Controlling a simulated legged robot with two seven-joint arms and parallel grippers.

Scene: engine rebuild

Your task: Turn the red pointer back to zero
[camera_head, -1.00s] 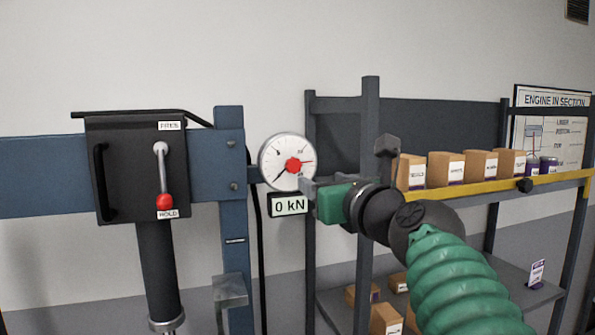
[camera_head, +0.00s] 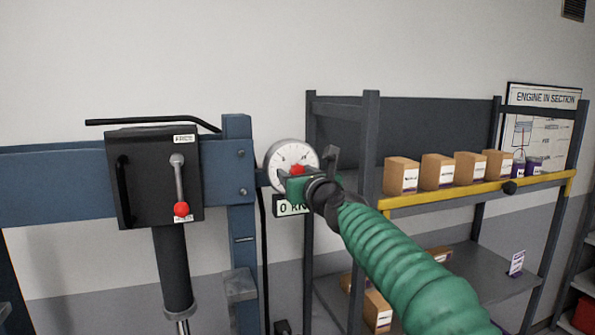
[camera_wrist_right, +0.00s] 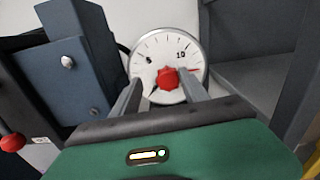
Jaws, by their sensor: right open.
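The round white gauge (camera_head: 285,152) hangs beside the blue press frame, its lower part hidden by my right gripper (camera_head: 291,184) in the head view. Its red centre knob (camera_head: 297,169) just shows above the gripper. In the right wrist view the gauge dial (camera_wrist_right: 160,47) faces me. The red knob (camera_wrist_right: 168,79) sits between the two fingers of my right gripper (camera_wrist_right: 162,80), which are open on either side of it. The red pointer (camera_wrist_right: 193,70) extends right from the knob, and a black needle (camera_wrist_right: 153,91) points lower left. Finger contact cannot be told. My left gripper is out of view.
A "0 kN" display (camera_head: 286,209) sits below the gauge, partly covered. The black press box (camera_head: 140,180) with a red-tipped lever (camera_head: 180,190) stands left. A shelf rack (camera_head: 371,130) with cardboard boxes (camera_head: 437,172) stands right, close to my arm.

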